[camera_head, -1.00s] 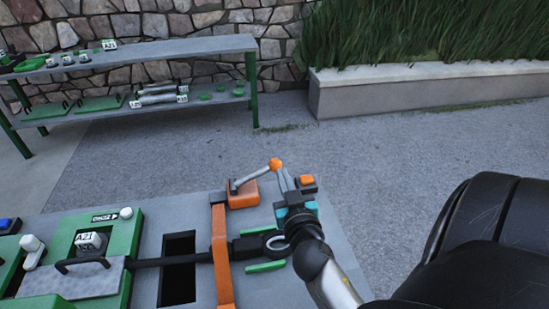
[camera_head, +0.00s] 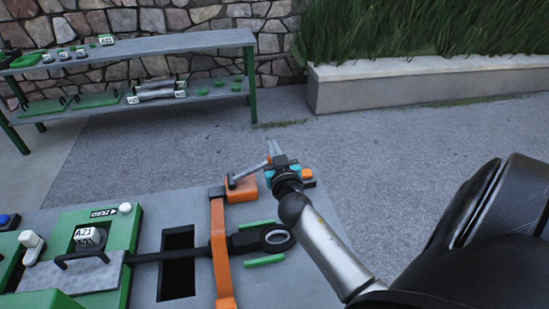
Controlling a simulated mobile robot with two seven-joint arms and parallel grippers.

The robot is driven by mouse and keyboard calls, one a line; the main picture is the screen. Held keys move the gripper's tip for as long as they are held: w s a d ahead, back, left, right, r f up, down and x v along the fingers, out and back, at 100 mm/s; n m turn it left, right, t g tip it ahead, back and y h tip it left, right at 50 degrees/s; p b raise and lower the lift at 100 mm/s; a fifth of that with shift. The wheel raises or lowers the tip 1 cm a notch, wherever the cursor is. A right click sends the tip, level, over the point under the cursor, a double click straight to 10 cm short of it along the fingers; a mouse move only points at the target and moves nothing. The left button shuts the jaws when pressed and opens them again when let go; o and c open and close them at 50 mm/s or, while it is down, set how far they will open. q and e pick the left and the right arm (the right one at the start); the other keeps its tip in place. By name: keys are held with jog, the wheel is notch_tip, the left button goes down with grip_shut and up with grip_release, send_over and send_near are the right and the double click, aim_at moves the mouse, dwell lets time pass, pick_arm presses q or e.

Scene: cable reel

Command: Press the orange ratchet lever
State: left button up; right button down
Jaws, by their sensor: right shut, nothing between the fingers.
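The ratchet lever has a grey rod (camera_head: 247,174) rising to the right from an orange base (camera_head: 242,190) on the grey bench. Its rod looks much as tilted as before. My right gripper (camera_head: 273,147) is at the far end of the rod, with its fingers pointing away from me. The fingers are shut with nothing between them. The gripper covers the lever's orange knob, so I cannot tell whether they touch. My left gripper is not in view.
An orange strap (camera_head: 219,250) crosses the bench over a black bar with a grey ring (camera_head: 277,239). A green plate (camera_head: 75,225) with a block marked A2 lies left. A shelf (camera_head: 140,50) stands behind.

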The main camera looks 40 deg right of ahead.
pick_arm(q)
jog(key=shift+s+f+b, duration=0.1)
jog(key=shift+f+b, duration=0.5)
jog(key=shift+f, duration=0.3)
pick_arm(e)
jog(key=shift+d+f, duration=0.2)
jog(key=shift+f, duration=1.45)
